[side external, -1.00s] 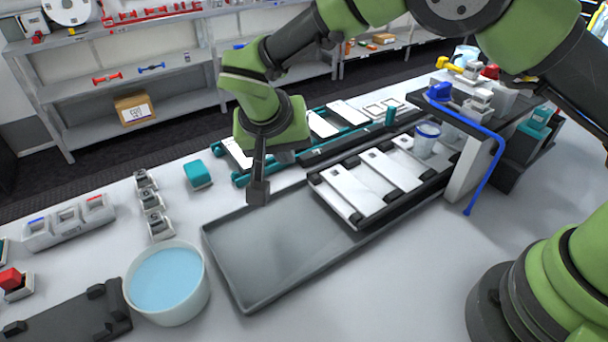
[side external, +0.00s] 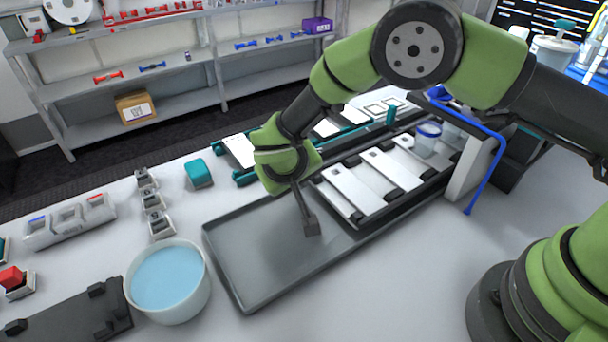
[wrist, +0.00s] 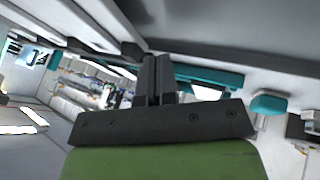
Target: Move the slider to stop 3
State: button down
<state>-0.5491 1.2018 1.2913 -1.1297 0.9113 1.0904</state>
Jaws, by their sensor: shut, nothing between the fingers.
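My gripper (side external: 312,228) is shut and empty, pointing down over the grey tray (side external: 235,275). In the wrist view its two dark fingers (wrist: 155,78) lie together. A teal upright peg (side external: 391,116) stands at the dark rail behind the white plates; it may be the slider, but I cannot tell for sure. My gripper is well to the left of it and nearer the camera. No stop numbers can be read.
White plates (side external: 355,192) sit on a dark rack right of my gripper. A blue bent tube (side external: 484,170) and a clear cup (side external: 427,140) stand farther right. A white tub of blue liquid (side external: 168,280) and a teal block (side external: 198,173) are to the left.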

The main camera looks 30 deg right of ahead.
aim_at(325, 174)
jog(key=shift+d+f, duration=0.1)
jog(key=shift+d, duration=0.55)
jog(key=d, duration=0.5)
jog(key=shift+a, duration=0.1)
